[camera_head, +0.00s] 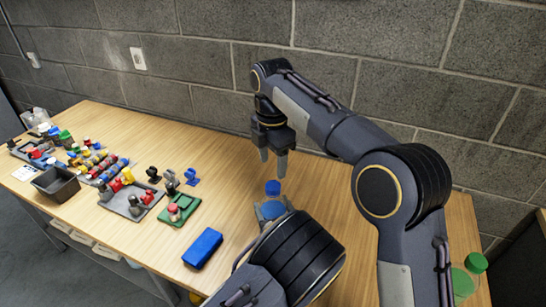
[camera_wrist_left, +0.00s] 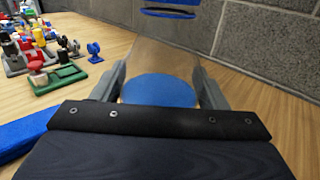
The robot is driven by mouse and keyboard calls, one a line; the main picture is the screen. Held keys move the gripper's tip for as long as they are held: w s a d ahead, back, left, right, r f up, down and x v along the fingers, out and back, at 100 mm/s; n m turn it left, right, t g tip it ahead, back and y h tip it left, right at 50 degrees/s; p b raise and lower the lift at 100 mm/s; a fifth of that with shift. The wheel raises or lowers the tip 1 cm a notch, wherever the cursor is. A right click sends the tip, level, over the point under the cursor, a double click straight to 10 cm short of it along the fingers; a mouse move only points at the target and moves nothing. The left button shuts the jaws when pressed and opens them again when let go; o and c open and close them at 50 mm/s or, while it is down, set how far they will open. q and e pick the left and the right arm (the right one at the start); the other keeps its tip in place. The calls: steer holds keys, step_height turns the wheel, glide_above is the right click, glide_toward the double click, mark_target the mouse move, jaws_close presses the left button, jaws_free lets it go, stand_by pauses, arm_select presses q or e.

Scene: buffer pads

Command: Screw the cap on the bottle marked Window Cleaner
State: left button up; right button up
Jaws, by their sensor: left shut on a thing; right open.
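A clear bottle with blue liquid (camera_head: 272,210) stands on the table near the middle of the head view. Its clear wall and blue liquid fill the middle of the left wrist view (camera_wrist_left: 160,91). A blue cap (camera_head: 273,187) shows at the bottle's top; whether it is threaded on cannot be told. Blue bands (camera_wrist_left: 168,13) show at the top of the wrist view. My left gripper (camera_wrist_left: 162,82) is shut on the bottle, one finger each side; my forearm hides much of it in the head view. My right gripper (camera_head: 273,160) is open, fingers down, above the cap. No label is readable.
A blue block (camera_head: 203,248) lies left of the bottle. Farther left are a green base (camera_head: 179,212), a grey tray of small parts (camera_head: 125,203) and a dark bin (camera_head: 56,184). A green cap (camera_head: 476,262) shows at far right. The brick wall stands behind the table.

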mark_target(273, 185)
steer(key=n, duration=0.5)
steer(key=shift+r, duration=0.2)
steer(key=n, duration=0.6)
steer(key=shift+r, duration=0.15)
steer(key=shift+f, duration=4)
